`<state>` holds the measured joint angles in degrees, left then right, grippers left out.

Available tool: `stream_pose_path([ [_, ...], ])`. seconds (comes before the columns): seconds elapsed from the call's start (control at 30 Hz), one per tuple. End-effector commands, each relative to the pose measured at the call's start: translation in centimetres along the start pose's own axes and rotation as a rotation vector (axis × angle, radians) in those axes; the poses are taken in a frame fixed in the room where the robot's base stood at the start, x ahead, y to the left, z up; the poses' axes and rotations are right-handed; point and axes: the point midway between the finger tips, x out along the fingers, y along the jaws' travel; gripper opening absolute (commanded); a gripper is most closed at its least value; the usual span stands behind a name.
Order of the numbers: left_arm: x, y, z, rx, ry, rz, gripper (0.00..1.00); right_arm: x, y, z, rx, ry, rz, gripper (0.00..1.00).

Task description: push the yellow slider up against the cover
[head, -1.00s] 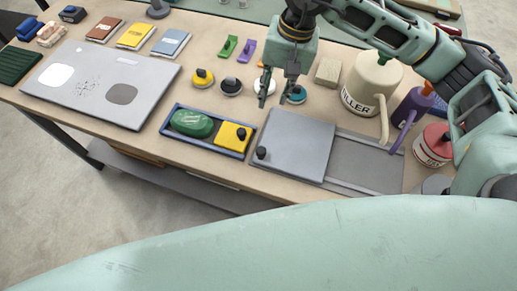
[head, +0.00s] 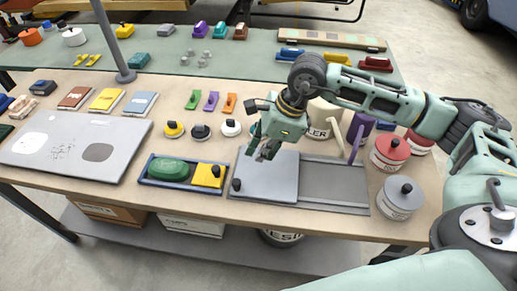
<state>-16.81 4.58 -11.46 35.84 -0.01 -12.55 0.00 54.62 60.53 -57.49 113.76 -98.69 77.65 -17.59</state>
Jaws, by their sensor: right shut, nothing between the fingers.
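The yellow slider (head: 208,175) is a square block with a black knob, at the right end of a blue-rimmed tray (head: 143,177). A green oval piece (head: 168,170) lies left of it in the same tray, with little room between them. A flat grey plate with a black knob at its left corner, which looks like a sliding cover (head: 268,178), lies right of the tray. My right gripper (head: 260,153) is shut and empty, pointing down at the plate's far edge, up and right of the slider. Whether it touches the plate is unclear. My left gripper is out of view.
Grey rails (head: 334,183) run right from the plate. Red (head: 391,150) and grey (head: 400,195) tins stand further right. Round knobs (head: 201,131) stand behind the tray. A large grey panel (head: 75,145) lies left. A green table (head: 190,60) stands behind.

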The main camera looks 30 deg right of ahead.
Motion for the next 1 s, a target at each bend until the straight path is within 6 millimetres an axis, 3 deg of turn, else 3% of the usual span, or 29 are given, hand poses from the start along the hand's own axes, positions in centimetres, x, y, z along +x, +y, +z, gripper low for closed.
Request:
stream_pose_path([
  [0.3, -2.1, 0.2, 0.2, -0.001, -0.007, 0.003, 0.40, 6.7, 0.2, 0.1, -0.003, 0.002, 0.004, 0.00],
  [0.4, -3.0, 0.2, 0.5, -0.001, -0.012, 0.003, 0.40, 6.9, 0.1, 2.0, -0.006, -0.002, 0.001, 0.00],
  [0.57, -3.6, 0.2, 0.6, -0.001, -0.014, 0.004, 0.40, 7.7, 0.1, 3.3, -0.005, -0.001, 0.000, 0.00],
  [1.0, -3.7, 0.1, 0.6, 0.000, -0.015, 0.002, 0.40, 8.1, 0.0, 3.7, -0.003, 0.000, 0.000, 0.00],
])
